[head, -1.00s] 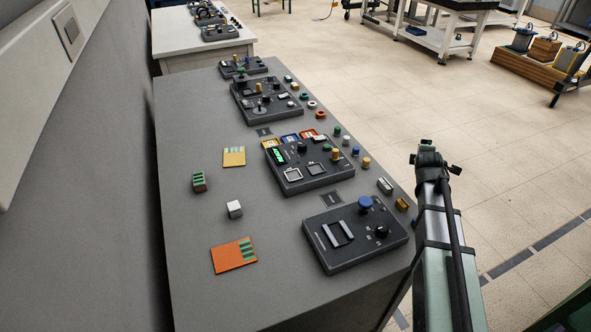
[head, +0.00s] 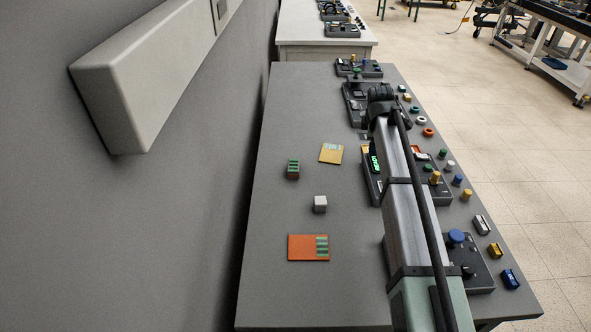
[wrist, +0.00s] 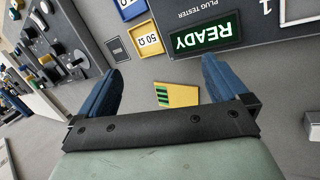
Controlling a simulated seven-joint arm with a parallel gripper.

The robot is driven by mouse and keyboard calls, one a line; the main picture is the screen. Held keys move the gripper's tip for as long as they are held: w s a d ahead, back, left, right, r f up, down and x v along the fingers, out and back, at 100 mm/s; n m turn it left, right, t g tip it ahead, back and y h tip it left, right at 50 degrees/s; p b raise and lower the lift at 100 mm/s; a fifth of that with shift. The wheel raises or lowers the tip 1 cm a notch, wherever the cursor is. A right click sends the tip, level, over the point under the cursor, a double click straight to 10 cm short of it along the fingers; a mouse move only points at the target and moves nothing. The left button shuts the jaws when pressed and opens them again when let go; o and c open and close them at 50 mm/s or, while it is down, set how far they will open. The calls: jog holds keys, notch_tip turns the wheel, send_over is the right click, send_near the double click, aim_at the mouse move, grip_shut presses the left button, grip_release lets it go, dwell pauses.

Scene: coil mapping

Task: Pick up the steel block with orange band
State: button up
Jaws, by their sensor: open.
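A small pale grey block (head: 320,204) sits on the grey bench, left of my arm in the head view. It may be the steel block, but I see no orange band on it. A grey block also shows at the right edge of the wrist view (wrist: 312,130). My gripper (wrist: 163,58) is open, with two blue fingers apart and nothing between them. It is over the bench near the plug tester (wrist: 225,32). In the head view the arm hides part of the consoles.
A dark block with green stripes (head: 293,169), a yellow card (head: 331,153) and an orange card (head: 305,248) lie on the bench (head: 275,290). Several knobs and small parts line the right edge. A wall box (head: 150,80) juts out at the left. The bench's left side is mostly clear.

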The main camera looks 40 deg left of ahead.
jog(key=s+a+r+n+g, duration=0.1)
jog(key=s+a+r+g, duration=0.15)
jog(key=s+a, duration=0.85)
jog(key=n+g+h, duration=0.1)
jog(key=g+h, duration=0.1)
send_over(293, 165)
jog(key=f, duration=0.7)
jog(key=shift+d+f, duration=0.3)
jog(key=shift+a+f, duration=0.15)
jog(key=shift+f, duration=2.5)
jog(key=shift+c, duration=0.3)
jog(key=c, duration=1.5)
jog(key=shift+r, duration=0.1)
